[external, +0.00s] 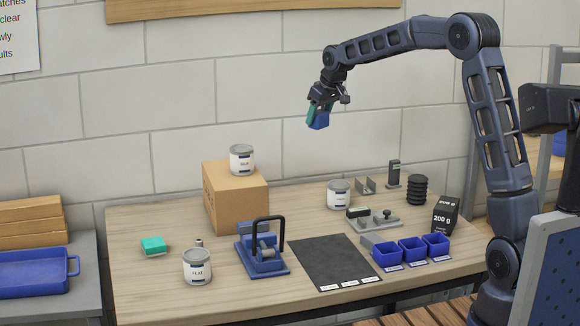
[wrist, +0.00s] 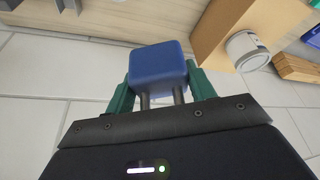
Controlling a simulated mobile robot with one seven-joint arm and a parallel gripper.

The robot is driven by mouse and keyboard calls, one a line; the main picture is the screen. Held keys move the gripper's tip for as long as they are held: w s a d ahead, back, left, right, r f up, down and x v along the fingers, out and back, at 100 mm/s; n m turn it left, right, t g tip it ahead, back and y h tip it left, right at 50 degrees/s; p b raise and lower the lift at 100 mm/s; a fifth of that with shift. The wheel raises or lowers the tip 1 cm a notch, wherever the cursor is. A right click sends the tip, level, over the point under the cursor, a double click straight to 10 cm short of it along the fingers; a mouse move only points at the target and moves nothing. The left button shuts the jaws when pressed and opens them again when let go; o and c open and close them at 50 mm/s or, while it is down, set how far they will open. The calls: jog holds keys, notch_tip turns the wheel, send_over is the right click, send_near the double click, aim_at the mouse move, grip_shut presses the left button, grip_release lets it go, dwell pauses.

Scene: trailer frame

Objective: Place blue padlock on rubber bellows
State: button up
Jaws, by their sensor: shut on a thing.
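My gripper (external: 318,108) is raised high above the back of the table, with its green fingers shut on the blue padlock (external: 320,121). In the wrist view the padlock (wrist: 159,68) is a rounded blue block between the green fingers, with two grey shackle bars pointing toward the palm. The rubber bellows (external: 417,188) is a black ribbed cylinder standing upright on the table at the back right. The gripper is up and to the left of it in the external view, well apart.
Around the bellows stand a grey upright block (external: 393,174), a black 200 g weight (external: 446,215), a metal fixture (external: 374,217) and blue bins (external: 412,250). A cardboard box (external: 236,197) with a can on top stands at the back left. The dark mat (external: 335,262) is bare.

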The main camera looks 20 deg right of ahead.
jog(key=s+d+r+m, duration=0.1)
jog(key=d+m, duration=0.2)
jog(key=d, duration=1.5)
jog(key=m+h, duration=0.2)
jog(key=m, duration=0.1)
send_over(411, 175)
jog(key=s, duration=0.2)
jog(key=shift+t, duration=0.4)
jog(key=f, duration=1.9)
jog(key=shift+w, duration=0.3)
jog(key=shift+f, duration=0.15)
jog(key=o, duration=1.3)
